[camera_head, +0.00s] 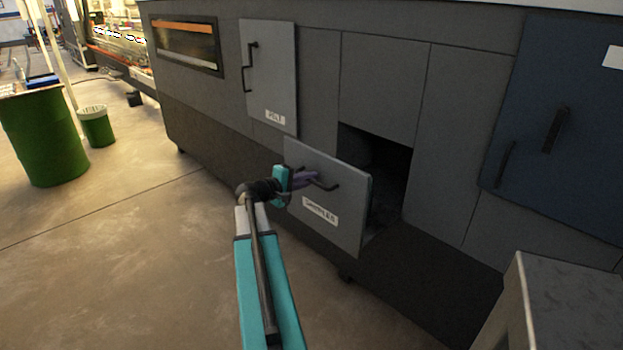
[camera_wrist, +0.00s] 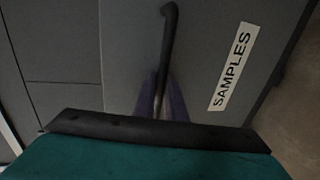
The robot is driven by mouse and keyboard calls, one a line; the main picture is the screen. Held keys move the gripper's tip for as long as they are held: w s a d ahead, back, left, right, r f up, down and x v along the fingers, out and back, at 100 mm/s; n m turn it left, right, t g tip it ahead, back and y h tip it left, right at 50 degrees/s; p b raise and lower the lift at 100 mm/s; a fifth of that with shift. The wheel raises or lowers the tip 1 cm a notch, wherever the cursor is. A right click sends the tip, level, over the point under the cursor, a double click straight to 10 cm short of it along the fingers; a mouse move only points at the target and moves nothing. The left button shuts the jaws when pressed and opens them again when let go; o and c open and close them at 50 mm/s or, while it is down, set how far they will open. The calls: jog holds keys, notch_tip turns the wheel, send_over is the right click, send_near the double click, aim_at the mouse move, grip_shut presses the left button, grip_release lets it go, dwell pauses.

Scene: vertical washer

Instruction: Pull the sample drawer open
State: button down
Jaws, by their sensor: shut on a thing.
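The sample drawer's grey front panel (camera_head: 345,190) stands out from the dark grey machine, with a dark opening (camera_head: 385,175) showing behind it. The panel also fills much of the wrist view (camera_wrist: 200,40). Its white label (camera_head: 320,212) reads SAMPLES in the wrist view (camera_wrist: 233,66). A black bar handle (camera_head: 326,185) sits on the panel and shows in the wrist view (camera_wrist: 168,40). My gripper (camera_head: 312,178), with purple fingers, is shut on the handle; the fingers also show in the wrist view (camera_wrist: 161,98). The inside of the drawer is mostly hidden.
A smaller grey door (camera_head: 268,80) with a handle is above left on the machine. A blue door (camera_head: 570,120) is at the right. A grey metal table (camera_head: 575,300) stands at lower right. Green bins (camera_head: 42,138) stand far left. The floor before the machine is clear.

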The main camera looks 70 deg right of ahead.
jog(key=shift+s+d, duration=0.1)
jog(key=shift+s, duration=0.2)
jog(key=c, duration=2.1)
grip_release()
jog(key=shift+w+a+r, duration=0.1)
jog(key=shift+w+a, duration=0.15)
jog(key=shift+a, duration=0.2)
jog(key=b+v, duration=0.2)
jog(key=v, duration=1)
jog(key=shift+w+a, duration=0.15)
jog(key=shift+a, duration=0.2)
